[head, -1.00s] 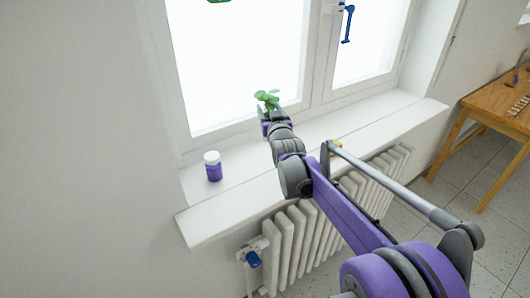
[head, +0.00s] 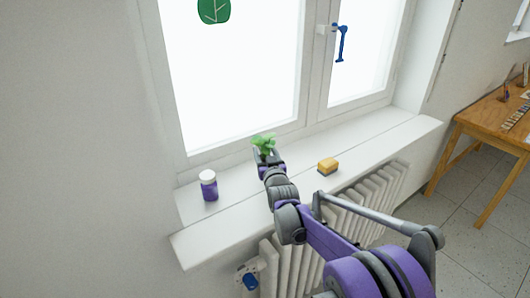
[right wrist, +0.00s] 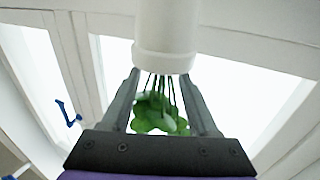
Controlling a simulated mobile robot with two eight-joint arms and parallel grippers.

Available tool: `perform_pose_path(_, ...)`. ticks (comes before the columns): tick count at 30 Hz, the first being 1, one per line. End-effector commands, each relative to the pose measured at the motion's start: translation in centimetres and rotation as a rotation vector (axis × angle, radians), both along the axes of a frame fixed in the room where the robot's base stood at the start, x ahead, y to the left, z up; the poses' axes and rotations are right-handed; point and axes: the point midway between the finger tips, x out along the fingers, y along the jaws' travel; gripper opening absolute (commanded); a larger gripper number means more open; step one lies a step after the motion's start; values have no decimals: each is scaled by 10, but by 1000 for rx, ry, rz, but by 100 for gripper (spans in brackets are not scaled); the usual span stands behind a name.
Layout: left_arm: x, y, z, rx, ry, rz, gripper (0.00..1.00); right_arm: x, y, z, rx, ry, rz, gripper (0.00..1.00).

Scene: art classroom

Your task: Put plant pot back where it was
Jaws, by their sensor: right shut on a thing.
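The plant pot is a white pot (right wrist: 165,35) with a small green plant (head: 263,143) in it. In the head view the leaves show over the windowsill (head: 235,207), close to the window frame, and my gripper hides most of the pot. My right gripper (head: 268,158) is shut on the pot. In the right wrist view the pot's rim lies between the fingertips (right wrist: 163,75), with stems and leaves (right wrist: 158,115) between the fingers. I cannot tell whether the pot touches the sill. My left gripper is not in view.
A purple jar with a white lid (head: 208,186) stands on the sill to the left. A radiator (head: 370,195) is below, and a wooden table (head: 490,120) stands far right.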

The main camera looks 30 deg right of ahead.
Motion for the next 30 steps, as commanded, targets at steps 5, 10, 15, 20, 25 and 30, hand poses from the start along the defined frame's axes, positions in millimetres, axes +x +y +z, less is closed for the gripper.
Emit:
perform_pose_path(5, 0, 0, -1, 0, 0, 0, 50, 0, 0, -1, 0, 0, 0, 86)
perform_pose_path(10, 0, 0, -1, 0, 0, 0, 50, 0, 0, -1, 0, 0, 0, 91)
perform_pose_path(15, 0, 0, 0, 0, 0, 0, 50, 0, 0, 0, 0, 0, 0, 91)
perform_pose_path(20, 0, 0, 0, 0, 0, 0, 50, -12, 4, 2, 0, 0, 0, 91)
perform_pose_path(25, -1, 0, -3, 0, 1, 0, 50, -45, 15, 2, -1, 0, 0, 91)
perform_pose_path(30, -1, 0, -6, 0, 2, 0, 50, -80, 26, 2, -1, 0, 0, 91)
